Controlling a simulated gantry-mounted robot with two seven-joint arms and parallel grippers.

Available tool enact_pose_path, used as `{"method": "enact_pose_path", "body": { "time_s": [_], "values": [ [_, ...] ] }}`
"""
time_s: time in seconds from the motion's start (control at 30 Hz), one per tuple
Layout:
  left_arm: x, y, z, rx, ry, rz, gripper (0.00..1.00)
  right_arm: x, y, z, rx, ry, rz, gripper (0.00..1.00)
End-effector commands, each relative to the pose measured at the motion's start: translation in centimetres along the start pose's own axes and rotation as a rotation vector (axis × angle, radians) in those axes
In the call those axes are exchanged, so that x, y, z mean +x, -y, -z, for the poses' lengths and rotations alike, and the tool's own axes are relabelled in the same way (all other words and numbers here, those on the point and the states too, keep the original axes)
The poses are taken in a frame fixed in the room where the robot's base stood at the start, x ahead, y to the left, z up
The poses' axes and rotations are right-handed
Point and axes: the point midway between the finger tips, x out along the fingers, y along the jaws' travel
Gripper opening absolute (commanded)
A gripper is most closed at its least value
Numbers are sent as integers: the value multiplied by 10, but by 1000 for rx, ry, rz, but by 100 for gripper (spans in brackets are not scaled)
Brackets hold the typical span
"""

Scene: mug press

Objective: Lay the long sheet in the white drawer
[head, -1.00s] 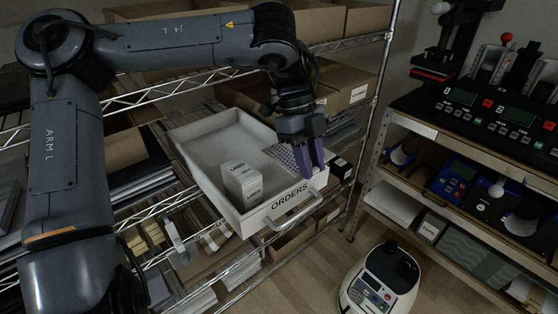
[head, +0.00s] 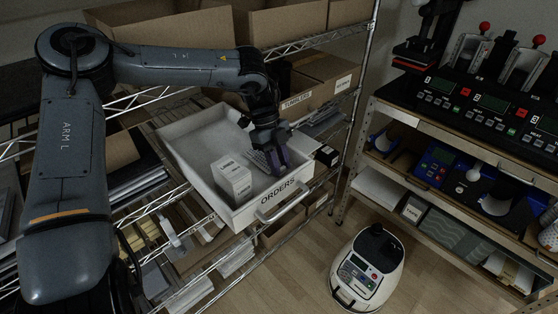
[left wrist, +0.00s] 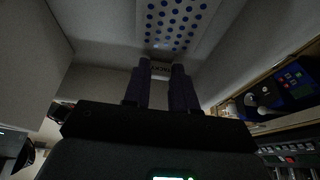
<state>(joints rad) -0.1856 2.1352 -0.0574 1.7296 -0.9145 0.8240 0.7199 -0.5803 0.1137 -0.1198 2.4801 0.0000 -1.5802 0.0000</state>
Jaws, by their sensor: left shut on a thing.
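The white drawer (head: 190,140) is pulled out of the wire rack, with an ORDERS label on its front. The long sheet, white with blue dots, shows beside my left fingers inside the drawer (head: 257,158) and at the top of the left wrist view (left wrist: 178,22). My left gripper (head: 276,166) points down inside the drawer near its front right corner. Its purple fingers, also in the left wrist view (left wrist: 162,67), are shut on the sheet's near end. How much of the sheet touches the drawer floor is unclear. My right gripper is not in view.
A white labelled box (head: 233,180) stands in the drawer's front left part. Cardboard boxes (head: 325,75) fill the rack behind. A right-hand shelf (head: 440,130) holds devices. A white machine (head: 368,268) stands on the floor.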

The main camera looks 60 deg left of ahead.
Motion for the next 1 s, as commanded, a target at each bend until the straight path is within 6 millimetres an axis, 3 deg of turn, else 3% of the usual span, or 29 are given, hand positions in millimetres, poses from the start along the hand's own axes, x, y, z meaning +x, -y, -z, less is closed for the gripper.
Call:
{"method": "enact_pose_path", "body": {
  "time_s": [0.47,0.5,0.63,1.0],
  "values": [
    [9,0,-3,-1,0,0,0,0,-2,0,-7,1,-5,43],
    [8,0,-3,-1,0,0,31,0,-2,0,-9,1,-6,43],
    [8,0,-3,-1,0,0,51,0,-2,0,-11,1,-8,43],
    [3,0,-1,0,1,1,52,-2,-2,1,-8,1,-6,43]
  ]
}}
